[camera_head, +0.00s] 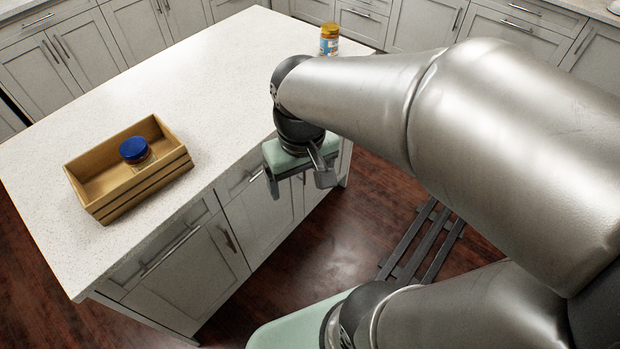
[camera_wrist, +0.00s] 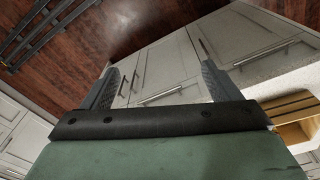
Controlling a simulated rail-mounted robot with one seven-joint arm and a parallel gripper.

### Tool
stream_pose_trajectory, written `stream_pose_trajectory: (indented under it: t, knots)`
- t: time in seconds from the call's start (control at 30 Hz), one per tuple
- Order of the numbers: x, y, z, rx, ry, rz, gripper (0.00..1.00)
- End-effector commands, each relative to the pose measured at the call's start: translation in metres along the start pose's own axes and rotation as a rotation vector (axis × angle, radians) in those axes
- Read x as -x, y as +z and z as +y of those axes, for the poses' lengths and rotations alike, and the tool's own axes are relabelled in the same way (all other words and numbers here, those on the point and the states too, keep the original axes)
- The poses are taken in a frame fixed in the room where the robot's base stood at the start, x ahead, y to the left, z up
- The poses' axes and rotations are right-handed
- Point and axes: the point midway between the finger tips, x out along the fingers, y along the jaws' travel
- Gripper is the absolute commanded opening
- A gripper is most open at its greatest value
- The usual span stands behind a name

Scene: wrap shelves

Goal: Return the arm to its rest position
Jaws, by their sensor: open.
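My gripper (camera_head: 298,183) hangs beside the long front edge of the island counter, in front of its cabinet doors, in the head view. In the wrist view my gripper (camera_wrist: 160,88) has its two fingers wide apart, with nothing between them but the cabinet fronts and floor behind. It is open and empty. My arm reaches in from the right of the head view and hides part of the counter's right end.
A wooden crate (camera_head: 108,207) stands on the white island counter (camera_head: 200,75), holding a blue-lidded jar (camera_head: 135,151). Another jar (camera_head: 329,40) stands at the counter's far right. Dark rails (camera_head: 425,240) lie on the floor. The counter's middle is clear.

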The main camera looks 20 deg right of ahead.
Motion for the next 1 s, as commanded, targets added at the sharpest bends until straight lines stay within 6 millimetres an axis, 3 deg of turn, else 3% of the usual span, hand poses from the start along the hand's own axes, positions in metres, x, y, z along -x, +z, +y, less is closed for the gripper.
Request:
stream_pose_trajectory:
  t: [0.03,0.1,0.2,1.0]
  knots:
    - [-0.006,0.02,0.006,-0.036,-0.001,-0.002,0.83]
    - [-0.014,0.038,0.009,-0.068,-0.003,-0.005,0.83]
    - [-0.019,0.049,0.011,-0.089,-0.004,-0.008,0.83]
    - [-0.019,0.049,0.011,-0.089,-0.004,-0.01,0.83]
